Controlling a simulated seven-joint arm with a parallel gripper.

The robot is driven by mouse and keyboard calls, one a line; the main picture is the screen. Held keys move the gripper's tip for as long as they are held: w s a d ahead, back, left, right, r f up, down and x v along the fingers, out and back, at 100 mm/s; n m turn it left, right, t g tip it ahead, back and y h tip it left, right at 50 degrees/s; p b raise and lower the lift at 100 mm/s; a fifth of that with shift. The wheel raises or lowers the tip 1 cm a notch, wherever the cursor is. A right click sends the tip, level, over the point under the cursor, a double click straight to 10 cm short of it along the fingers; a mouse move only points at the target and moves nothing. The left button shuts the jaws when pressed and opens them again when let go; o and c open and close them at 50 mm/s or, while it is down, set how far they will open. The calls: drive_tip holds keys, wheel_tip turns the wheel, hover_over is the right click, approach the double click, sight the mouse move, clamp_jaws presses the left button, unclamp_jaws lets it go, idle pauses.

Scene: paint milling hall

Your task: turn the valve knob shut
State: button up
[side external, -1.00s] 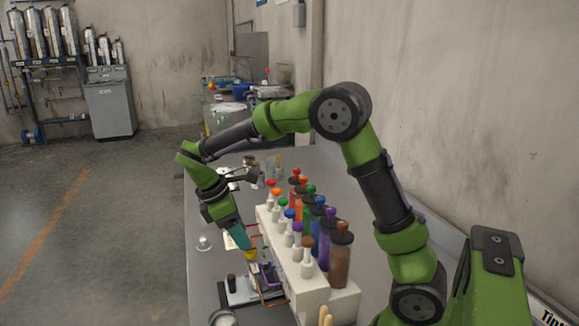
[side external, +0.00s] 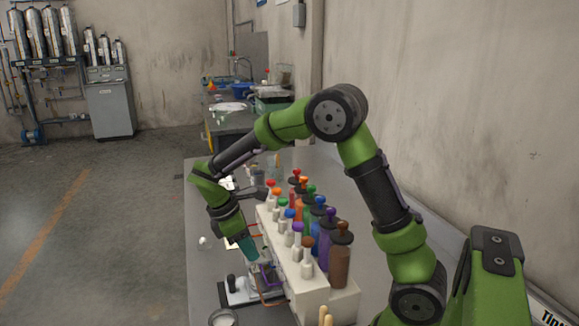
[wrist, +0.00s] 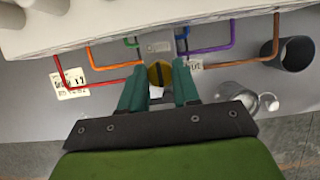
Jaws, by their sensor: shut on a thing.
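The valve knob (wrist: 159,74) is a round yellow piece with a dark band, below the white rack's front in the wrist view. My gripper (wrist: 159,82) has its two teal fingers shut on it, one on either side. In the side external view my gripper (side external: 253,255) is low at the front face of the rack, and the knob is hidden there by the fingers. I cannot tell the knob's turn angle for sure.
The white rack (side external: 312,288) holds several coloured bottles. Thin coloured tubes, such as a red one (wrist: 66,84) and a purple one (wrist: 210,50), run close on both sides of my fingers. A dark cup (wrist: 297,53) and a clear vessel (wrist: 238,89) stand at right.

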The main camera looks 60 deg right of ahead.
drive_tip(key=shift+m, duration=0.4)
drive_tip(key=shift+c, duration=0.4)
drive_tip(key=m, duration=0.2)
drive_tip(key=m+g+y, duration=0.1)
drive_tip(key=m, duration=0.1)
drive_tip(key=shift+w+d+y, duration=0.1)
drive_tip(key=shift+d+y, duration=0.05)
drive_tip(key=shift+y, duration=0.15)
drive_tip(key=m+y, duration=0.1)
drive_tip(key=m, duration=0.3)
drive_tip(key=shift+d+m+y, duration=0.1)
drive_tip(key=shift+m+y, duration=0.2)
drive_tip(key=shift+y, duration=0.1)
drive_tip(key=m, duration=0.2)
drive_tip(key=m+y, duration=0.1)
drive_tip(key=m, duration=0.1)
drive_tip(key=shift+d+r+y, duration=0.1)
drive_tip(key=shift+y, duration=0.2)
drive_tip(key=shift+d+m+t+y, duration=0.1)
drive_tip(key=shift+m+t+y, duration=0.45)
drive_tip(key=shift+m, duration=1.65)
drive_tip(key=o, duration=1.1)
drive_tip(key=shift+c, duration=0.2)
